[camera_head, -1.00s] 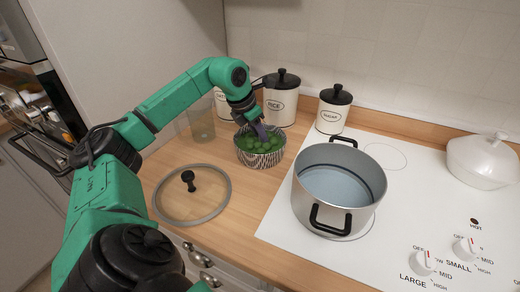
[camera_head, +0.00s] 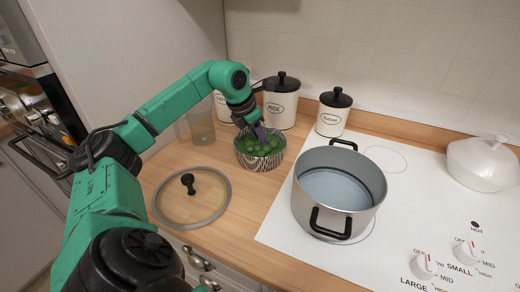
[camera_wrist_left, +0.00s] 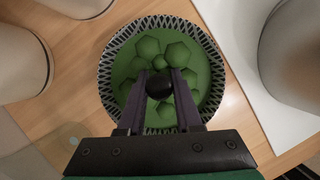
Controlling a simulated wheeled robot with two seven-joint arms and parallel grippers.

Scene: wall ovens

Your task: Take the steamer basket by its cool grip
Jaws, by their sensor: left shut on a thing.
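The steamer basket (camera_head: 259,164) stands on the wooden counter, left of the pot. It has a patterned dark-and-pale wall and rim, also seen in the left wrist view (camera_wrist_left: 106,75), and is filled with green pieces (camera_wrist_left: 146,48). Its cool grip is a round black knob (camera_wrist_left: 159,86) at the centre. My left gripper (camera_head: 259,138) reaches down into the basket from above. In the left wrist view its two fingers (camera_wrist_left: 159,76) are shut on the knob, one on each side. The basket appears upright and resting on the counter. My right gripper is not in view.
A pot of water (camera_head: 339,214) stands on the white cooktop (camera_head: 420,200) to the right. A glass lid (camera_head: 191,207) lies in front of the basket. Canisters (camera_head: 281,108) stand behind, and a clear glass (camera_head: 201,127) behind left. A white lidded dish (camera_head: 485,165) sits far right.

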